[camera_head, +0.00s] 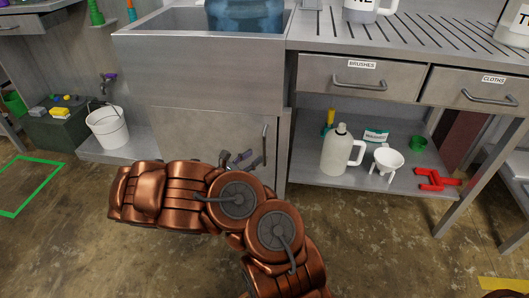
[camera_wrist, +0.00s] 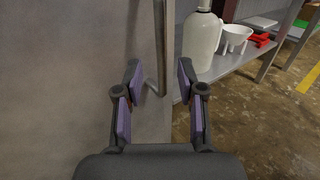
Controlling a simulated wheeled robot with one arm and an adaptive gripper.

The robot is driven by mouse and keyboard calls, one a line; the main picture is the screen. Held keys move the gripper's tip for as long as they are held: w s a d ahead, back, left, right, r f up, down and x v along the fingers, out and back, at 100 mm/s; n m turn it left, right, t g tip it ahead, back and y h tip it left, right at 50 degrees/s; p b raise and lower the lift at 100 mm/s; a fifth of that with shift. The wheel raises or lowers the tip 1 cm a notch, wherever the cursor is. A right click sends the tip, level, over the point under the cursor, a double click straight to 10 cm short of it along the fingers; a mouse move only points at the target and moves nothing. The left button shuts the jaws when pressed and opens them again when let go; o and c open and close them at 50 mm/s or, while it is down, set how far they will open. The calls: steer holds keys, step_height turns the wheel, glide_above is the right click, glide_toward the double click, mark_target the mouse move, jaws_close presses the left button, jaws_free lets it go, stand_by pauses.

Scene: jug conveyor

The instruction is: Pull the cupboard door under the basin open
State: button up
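The cupboard door (camera_head: 195,138) is a grey metal panel under the basin (camera_head: 200,62), and it looks shut. Its upright bar handle (camera_head: 265,142) is near the door's right edge. The handle also shows in the wrist view (camera_wrist: 160,45), running down between my gripper's fingers. My gripper (camera_wrist: 157,80) is open, with purple-grey pads apart on either side of the handle's lower part. I cannot tell whether a pad touches it. In the head view my gripper (camera_head: 240,160) is just left of the handle, partly hidden by my copper arm.
A white bucket (camera_head: 108,128) stands left of the cupboard. The floor in front is open.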

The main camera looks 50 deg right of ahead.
mark_target(264, 165)
steer(key=shift+d+b, duration=0.75)
steer(key=shift+d, duration=2.35)
jaws_close()
